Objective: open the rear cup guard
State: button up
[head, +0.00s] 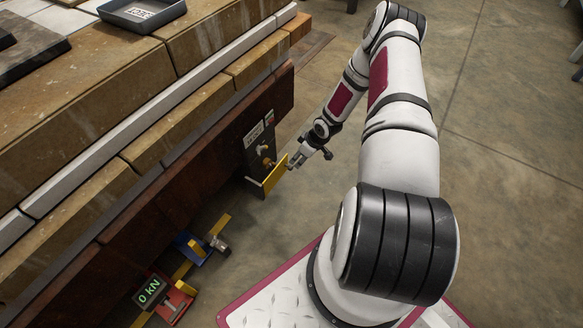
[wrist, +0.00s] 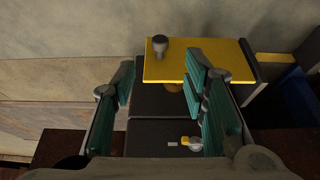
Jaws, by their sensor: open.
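The yellow guard (head: 274,174) is a flat plate at the dark panel (head: 257,146) on the bench's side. In the wrist view the guard (wrist: 200,62) lies across the top centre, with a grey knob (wrist: 160,46) near its left end. My gripper (head: 306,160) is beside the guard's outer end. The right finger overlaps the guard's lower edge in the picture. I cannot tell whether it touches. A brass part below the guard is partly hidden.
A blue fixture (head: 190,248) and a red one (head: 178,300) with a "0 kN" display (head: 149,290) sit low along the bench (head: 215,140). A grey tray (head: 142,13) lies on top. The concrete floor (head: 500,140) to the right is clear.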

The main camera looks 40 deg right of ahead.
aim_at(292, 167)
jog(key=b+x, duration=0.3)
jog(key=x, duration=0.6)
jog(key=shift+f+b, duration=0.2)
jog(key=shift+b, duration=0.2)
grip_shut()
